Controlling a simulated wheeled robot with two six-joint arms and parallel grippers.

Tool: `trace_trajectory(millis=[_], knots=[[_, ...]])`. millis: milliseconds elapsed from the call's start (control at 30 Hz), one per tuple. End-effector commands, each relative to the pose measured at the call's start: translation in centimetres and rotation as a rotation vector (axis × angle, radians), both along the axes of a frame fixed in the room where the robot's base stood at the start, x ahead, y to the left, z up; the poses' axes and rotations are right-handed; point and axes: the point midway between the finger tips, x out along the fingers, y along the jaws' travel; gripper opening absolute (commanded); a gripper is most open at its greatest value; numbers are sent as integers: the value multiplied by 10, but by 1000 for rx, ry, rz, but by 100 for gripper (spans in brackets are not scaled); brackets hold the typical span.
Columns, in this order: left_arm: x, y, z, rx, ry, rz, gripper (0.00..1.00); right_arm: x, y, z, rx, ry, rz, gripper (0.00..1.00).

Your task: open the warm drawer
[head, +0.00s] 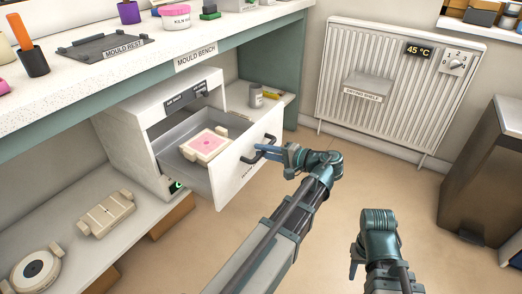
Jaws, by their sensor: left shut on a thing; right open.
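The warm drawer (247,161) stands pulled out of its white cabinet (130,139) under the bench. Its grey inside shows, with a cream block with a pink top (207,145) lying in it. My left gripper (268,153) is shut on the dark drawer handle (256,157) at the drawer's front. My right gripper (354,270) is open and empty, low at the right over the floor, apart from the drawer.
The mould bench (195,57) overhangs the cabinet. A lower shelf (75,235) holds cream moulds. A radiator (400,85) with a drying shelf (369,88) is on the back wall. A bin (485,180) stands at the right. The floor between is clear.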

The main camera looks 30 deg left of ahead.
Motion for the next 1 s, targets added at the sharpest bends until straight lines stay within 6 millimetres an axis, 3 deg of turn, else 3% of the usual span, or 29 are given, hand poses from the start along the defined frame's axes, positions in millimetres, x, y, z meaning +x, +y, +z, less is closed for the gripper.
trace_trajectory(millis=[300,333,500,1000], knots=[[-1,0,0,-1,0,1,0,0,0,0,0,0,0,44],[0,0,0,-1,0,1,23,0,0,0,0,0,0,44],[0,0,0,-1,0,1,50,0,0,0,0,0,0,44],[0,0,3,0,0,1,50,0,0,3,0,0,0,44]])
